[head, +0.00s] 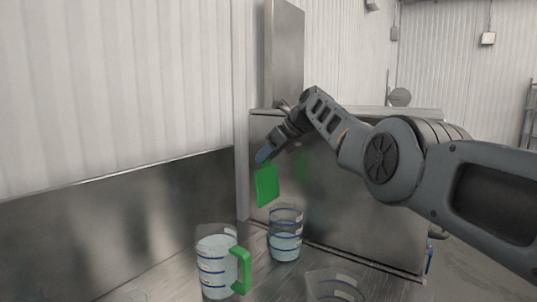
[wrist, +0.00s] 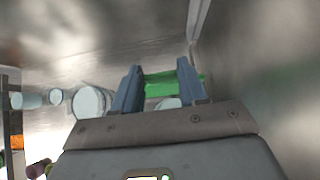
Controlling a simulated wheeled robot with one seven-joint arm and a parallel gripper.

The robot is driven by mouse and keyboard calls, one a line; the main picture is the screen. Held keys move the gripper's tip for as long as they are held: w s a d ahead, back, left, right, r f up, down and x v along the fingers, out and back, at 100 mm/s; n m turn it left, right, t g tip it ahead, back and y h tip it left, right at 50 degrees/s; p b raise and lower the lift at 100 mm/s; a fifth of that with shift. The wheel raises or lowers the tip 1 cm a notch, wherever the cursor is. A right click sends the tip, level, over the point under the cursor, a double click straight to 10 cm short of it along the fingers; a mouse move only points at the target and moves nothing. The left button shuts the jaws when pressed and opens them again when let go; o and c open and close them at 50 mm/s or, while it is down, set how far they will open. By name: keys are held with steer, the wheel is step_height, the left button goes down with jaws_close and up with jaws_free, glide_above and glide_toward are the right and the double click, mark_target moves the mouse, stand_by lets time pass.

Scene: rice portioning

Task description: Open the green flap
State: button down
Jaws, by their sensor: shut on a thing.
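The green flap (head: 267,186) hangs in front of the steel machine, near its left end, above a clear cup. My gripper (head: 264,155) is at the flap's top edge, with its blue fingers shut on it. In the wrist view, the green flap (wrist: 160,89) spans the space between the two fingers of my gripper (wrist: 159,76). The finger contact is small and partly hidden.
A clear cup with blue bands (head: 285,246) stands below the flap. A similar jug with a green handle (head: 216,266) stands to the left, and another clear container (head: 333,287) is at the bottom edge. Steel panels (head: 130,215) border the work surface.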

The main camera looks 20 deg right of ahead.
steer(key=shift+r, duration=0.3)
steer(key=c, duration=0.9)
jaws_free()
steer(key=o, duration=0.3)
steer(key=shift+f, duration=0.15)
steer(key=b+v, duration=0.2)
steer(key=v, duration=0.6)
steer(key=shift+f, duration=0.1)
